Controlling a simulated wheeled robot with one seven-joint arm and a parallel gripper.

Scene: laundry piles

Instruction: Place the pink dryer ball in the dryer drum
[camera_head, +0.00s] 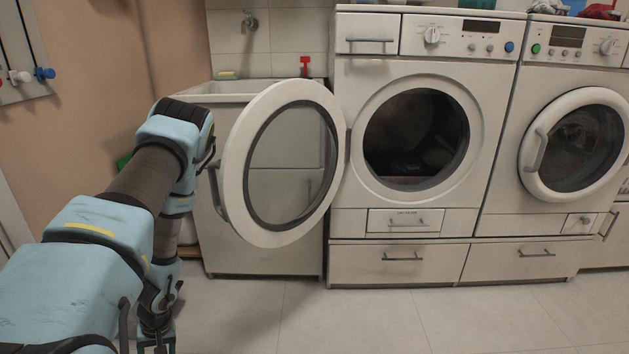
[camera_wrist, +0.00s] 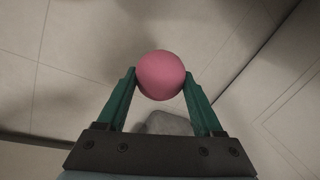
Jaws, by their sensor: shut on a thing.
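The pink dryer ball (camera_wrist: 160,75) is held between the two green fingertips of my gripper (camera_wrist: 160,82) in the wrist view, with pale floor tiles below. In the head view my arm bends down at the left, and the ball does not show there. The dryer drum (camera_head: 415,130) is the dark round opening of the middle machine, right of my arm. Its round glass door (camera_head: 240,165) is swung open to the left, standing between my arm and the opening. Something dark lies low in the drum, too dim to name.
A second front-loading machine (camera_head: 575,140) with a shut door stands at the right. A sink cabinet (camera_head: 262,262) is behind the open door. Drawers (camera_head: 395,270) sit below the dryer. The tiled floor (camera_head: 370,320) in front is clear.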

